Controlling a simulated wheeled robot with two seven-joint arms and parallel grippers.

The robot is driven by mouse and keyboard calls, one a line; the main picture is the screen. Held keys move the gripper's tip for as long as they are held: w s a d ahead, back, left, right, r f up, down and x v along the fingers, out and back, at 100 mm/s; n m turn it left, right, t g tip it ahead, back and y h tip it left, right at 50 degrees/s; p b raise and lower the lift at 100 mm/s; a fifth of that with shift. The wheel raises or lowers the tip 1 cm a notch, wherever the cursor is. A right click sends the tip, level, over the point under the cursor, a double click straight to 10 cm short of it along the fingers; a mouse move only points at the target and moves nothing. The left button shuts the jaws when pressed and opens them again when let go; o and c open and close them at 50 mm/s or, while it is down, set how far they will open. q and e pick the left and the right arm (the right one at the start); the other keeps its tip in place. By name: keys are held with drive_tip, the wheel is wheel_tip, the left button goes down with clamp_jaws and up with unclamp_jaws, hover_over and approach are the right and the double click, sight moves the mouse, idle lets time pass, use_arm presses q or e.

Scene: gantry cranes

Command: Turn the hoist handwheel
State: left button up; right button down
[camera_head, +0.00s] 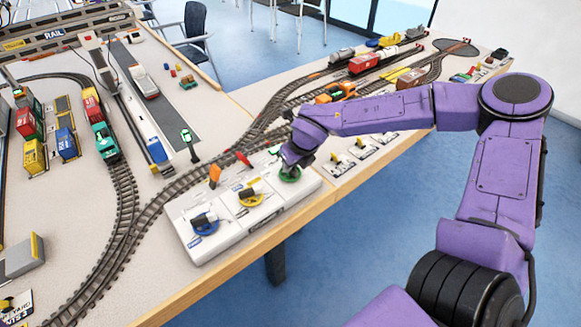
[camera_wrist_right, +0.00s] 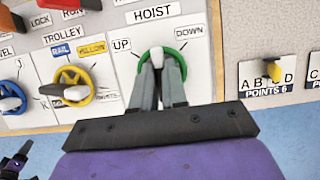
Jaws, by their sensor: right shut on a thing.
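The green hoist handwheel (camera_head: 290,176) sits at the right end of the white control panel (camera_head: 243,240). In the right wrist view the green handwheel (camera_wrist_right: 183,62) lies under the HOIST label, between UP and DOWN, with a white knob in it. My right gripper (camera_head: 291,163) is over this wheel. In the right wrist view its two grey fingers (camera_wrist_right: 159,75) are shut on the knob, one on each side. The wheel's near part is hidden by the fingers.
The yellow trolley handwheel (camera_wrist_right: 72,86) and a blue handwheel (camera_head: 205,222) are to the left on the panel. A yellow points lever (camera_wrist_right: 273,71) stands to the right. Model tracks (camera_head: 160,192) and trains run behind and left of the panel.

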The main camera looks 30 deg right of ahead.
drive_tip(key=shift+m+h+b, duration=0.5)
drive_tip(key=shift+m+b, duration=0.15)
drive_tip(key=shift+m, duration=0.55)
drive_tip(key=c, duration=1.2)
unclamp_jaws()
drive_tip(key=shift+o, duration=0.2)
drive_tip(key=shift+r, duration=0.1)
drive_tip(key=v, duration=1)
drive_tip(key=shift+r, duration=0.2)
drive_tip(key=shift+a, duration=0.15)
